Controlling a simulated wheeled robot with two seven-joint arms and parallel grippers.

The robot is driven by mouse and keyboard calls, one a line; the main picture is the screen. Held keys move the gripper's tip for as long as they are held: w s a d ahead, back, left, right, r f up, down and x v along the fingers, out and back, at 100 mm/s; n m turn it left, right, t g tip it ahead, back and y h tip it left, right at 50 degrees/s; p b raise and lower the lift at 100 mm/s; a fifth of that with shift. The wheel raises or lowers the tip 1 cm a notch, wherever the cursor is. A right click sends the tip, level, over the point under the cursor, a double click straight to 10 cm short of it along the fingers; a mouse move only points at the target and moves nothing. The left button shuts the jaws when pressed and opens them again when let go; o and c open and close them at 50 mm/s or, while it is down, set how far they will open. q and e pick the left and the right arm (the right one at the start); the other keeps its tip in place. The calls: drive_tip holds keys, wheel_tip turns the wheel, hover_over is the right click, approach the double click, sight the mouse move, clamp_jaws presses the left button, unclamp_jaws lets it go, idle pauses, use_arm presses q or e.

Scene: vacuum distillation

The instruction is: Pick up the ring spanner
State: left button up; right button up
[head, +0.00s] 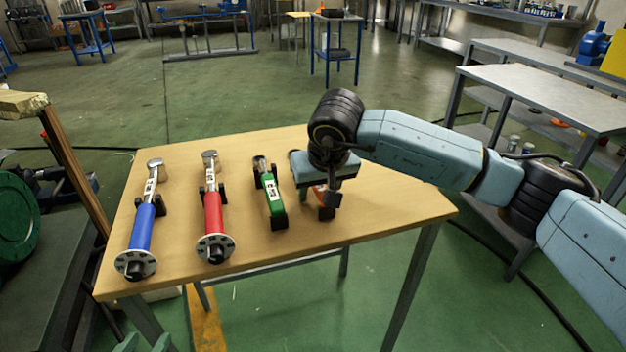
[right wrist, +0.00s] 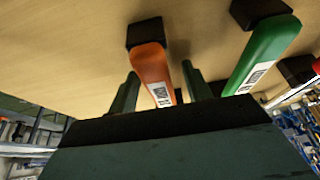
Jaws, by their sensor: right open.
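An orange-handled tool (head: 325,212) lies at the right of the row on the wooden table, mostly hidden under my right gripper (head: 322,196). The right wrist view shows its orange handle (right wrist: 153,72), with a white label, between the two open fingers (right wrist: 160,84). I see no grip on it. Its head is hidden, so I cannot confirm it is the ring spanner. A green-handled tool (head: 270,195) lies just left of it and shows in the right wrist view (right wrist: 262,52). Two fingertips of my left gripper (head: 146,342) show apart at the bottom edge.
The wooden table (head: 350,225) also bears a red-handled tool (head: 213,212) and a blue-handled tool (head: 142,228) with round end discs. The tools rest on small black supports. The table's right part is clear. A grey metal bench (head: 545,95) stands further right.

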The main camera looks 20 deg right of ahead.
drive_tip(key=shift+c, duration=0.3)
clamp_jaws()
idle(1.2)
